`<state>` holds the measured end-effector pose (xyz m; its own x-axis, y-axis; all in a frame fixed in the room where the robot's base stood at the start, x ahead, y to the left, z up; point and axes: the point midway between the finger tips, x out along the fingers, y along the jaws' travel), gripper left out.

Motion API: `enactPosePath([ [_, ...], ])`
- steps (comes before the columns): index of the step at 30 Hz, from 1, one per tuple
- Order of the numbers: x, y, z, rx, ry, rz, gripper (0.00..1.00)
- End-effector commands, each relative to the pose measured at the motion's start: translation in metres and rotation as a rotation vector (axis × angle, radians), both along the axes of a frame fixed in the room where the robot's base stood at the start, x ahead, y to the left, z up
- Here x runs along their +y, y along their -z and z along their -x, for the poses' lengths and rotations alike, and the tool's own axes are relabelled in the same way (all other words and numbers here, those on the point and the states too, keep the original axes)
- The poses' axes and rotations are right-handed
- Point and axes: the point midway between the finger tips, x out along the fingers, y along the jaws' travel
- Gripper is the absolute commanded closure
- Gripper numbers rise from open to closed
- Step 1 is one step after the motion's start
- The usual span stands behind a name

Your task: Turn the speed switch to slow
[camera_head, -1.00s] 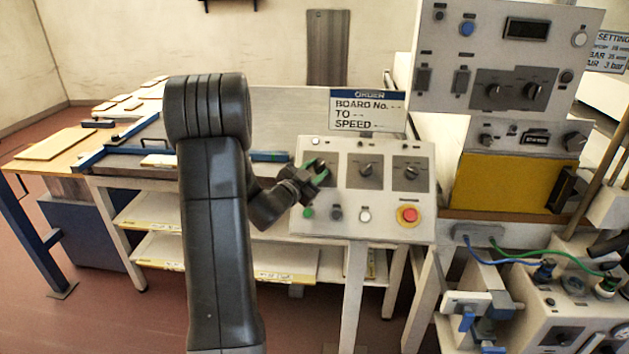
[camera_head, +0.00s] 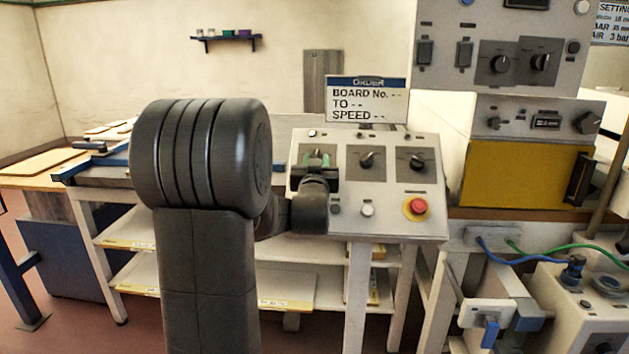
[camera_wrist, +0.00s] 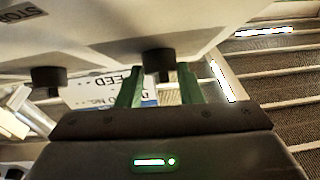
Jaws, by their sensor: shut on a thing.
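The sloped grey control panel (camera_head: 390,195) carries a row of three dark rotary knobs. The middle knob (camera_head: 366,160) and the right knob (camera_head: 416,161) are free. The knob labels are too small to read, so I cannot tell the speed switch or its setting by its lettering.
A red emergency button (camera_head: 418,206) on a yellow ring sits at the panel's lower right. A white push button (camera_head: 367,209) sits below the middle knob. A sign (camera_head: 366,102) reading "BOARD No. / TO / SPEED" stands behind the panel. A taller control box (camera_head: 500,95) stands at right.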

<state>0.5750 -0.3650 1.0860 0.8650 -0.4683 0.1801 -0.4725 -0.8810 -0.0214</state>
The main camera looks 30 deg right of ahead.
Motion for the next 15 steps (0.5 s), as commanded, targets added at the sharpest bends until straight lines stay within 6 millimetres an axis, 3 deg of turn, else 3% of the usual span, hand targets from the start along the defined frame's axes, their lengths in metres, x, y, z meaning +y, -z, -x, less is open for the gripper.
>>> enactPosePath([
  [1,-0.0022,0.0071,0.002,0.013,-0.018,0.017,0.9],
  [15,-0.0089,-0.0026,0.0035,0.135,-0.246,0.206,0.9],
])
